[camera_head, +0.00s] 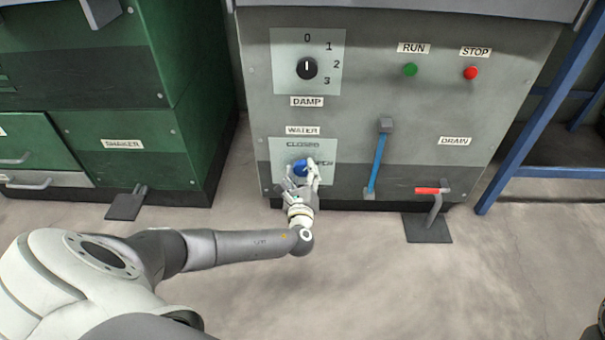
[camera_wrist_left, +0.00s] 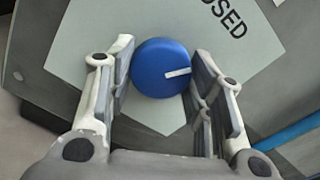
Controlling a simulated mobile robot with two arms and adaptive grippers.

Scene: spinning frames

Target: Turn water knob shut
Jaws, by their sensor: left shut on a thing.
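The blue round water knob (camera_head: 300,165) sits on a pale plate (camera_head: 331,145) under the WATER label (camera_head: 302,130) on the grey machine. My left gripper (camera_head: 299,174) is shut on the knob from below, with a finger on each side. In the left wrist view the knob (camera_wrist_left: 158,65) lies between the two finger pads. Its white mark (camera_wrist_left: 178,72) points right, not straight at the partly cut-off CLOSED lettering (camera_wrist_left: 225,15). In the head view the fingers partly hide the knob and the lettering on the right.
A blue lever (camera_head: 377,160) and a red-handled drain pipe (camera_head: 432,192) are right of the knob. Above are the DAMP dial (camera_head: 307,68), green RUN button (camera_head: 410,69) and red STOP button (camera_head: 470,72). A green shaker cabinet (camera_head: 140,130) stands left. The front floor is clear.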

